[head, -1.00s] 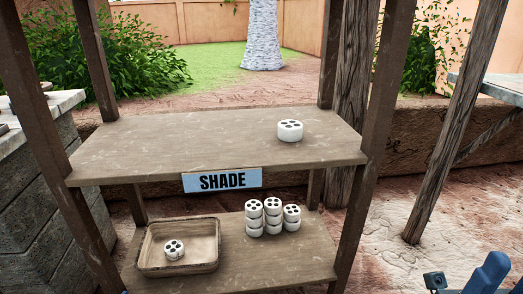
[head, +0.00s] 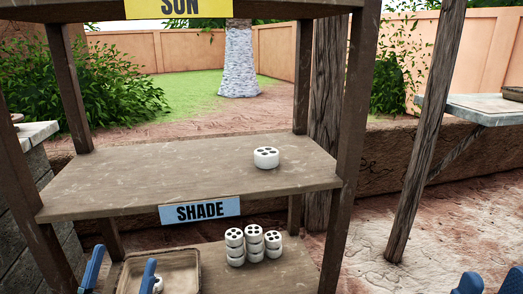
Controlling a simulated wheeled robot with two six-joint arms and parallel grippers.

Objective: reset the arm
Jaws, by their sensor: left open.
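My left gripper (head: 121,268) is at the bottom left of the head view, its two blue fingers apart and nothing held between them. It is in front of the lower shelf, over the shallow tray (head: 190,258). One finger partly hides a white piece (head: 158,284) in the tray. At the bottom right edge, blue parts of my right gripper (head: 492,281) show, cut off by the frame. Whether it is open or shut is unclear.
A wooden rack has a middle shelf (head: 120,183) labelled SHADE, with one white holed piece (head: 266,158) on it. Several such pieces stand stacked on the lower shelf (head: 290,268). A rack post (head: 347,150) and a leaning timber post (head: 420,150) stand to the right.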

